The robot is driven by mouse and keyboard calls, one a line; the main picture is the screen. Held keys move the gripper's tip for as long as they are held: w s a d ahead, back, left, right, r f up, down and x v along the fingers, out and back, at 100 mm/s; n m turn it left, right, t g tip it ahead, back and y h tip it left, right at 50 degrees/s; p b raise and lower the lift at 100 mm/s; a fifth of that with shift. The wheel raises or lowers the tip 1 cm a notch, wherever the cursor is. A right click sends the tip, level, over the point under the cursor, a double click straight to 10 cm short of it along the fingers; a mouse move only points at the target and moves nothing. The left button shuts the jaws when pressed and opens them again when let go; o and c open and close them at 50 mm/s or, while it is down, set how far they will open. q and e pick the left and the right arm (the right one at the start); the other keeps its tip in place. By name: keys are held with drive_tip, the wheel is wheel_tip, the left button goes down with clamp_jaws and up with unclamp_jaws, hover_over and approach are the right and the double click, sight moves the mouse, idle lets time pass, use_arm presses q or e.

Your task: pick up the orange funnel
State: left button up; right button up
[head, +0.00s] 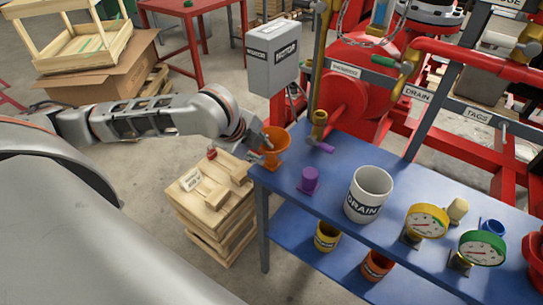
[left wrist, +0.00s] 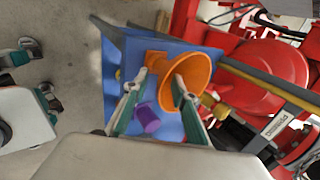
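The orange funnel (head: 275,141) stands mouth up at the near left corner of the blue table, and its flared mouth also shows in the left wrist view (left wrist: 196,72). My left gripper (head: 259,150) reaches in from the left, right beside the funnel. In the left wrist view its two fingers (left wrist: 160,78) are spread apart, with the funnel's narrow lower part at the gap between the tips. The right finger covers part of the cone. I cannot tell whether either finger touches it. My right gripper is not in view.
On the blue table (head: 338,165) are a purple cylinder (head: 310,179), a white DRAIN mug (head: 368,194) and gauges (head: 427,222). A brass valve piece (head: 319,125) stands behind the funnel. A wooden crate stack (head: 207,218) is left of the table. Red pump framing (head: 345,110) rises behind.

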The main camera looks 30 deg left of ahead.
use_arm(q)
drive_tip(key=shift+w+f, duration=0.3)
drive_tip(key=shift+f, duration=0.15)
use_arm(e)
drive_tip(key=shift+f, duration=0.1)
use_arm(q)
clamp_jaws()
drive_tip(key=shift+r, duration=0.1)
wheel_tip(320, 180, up, 20)
drive_tip(key=p, duration=0.4)
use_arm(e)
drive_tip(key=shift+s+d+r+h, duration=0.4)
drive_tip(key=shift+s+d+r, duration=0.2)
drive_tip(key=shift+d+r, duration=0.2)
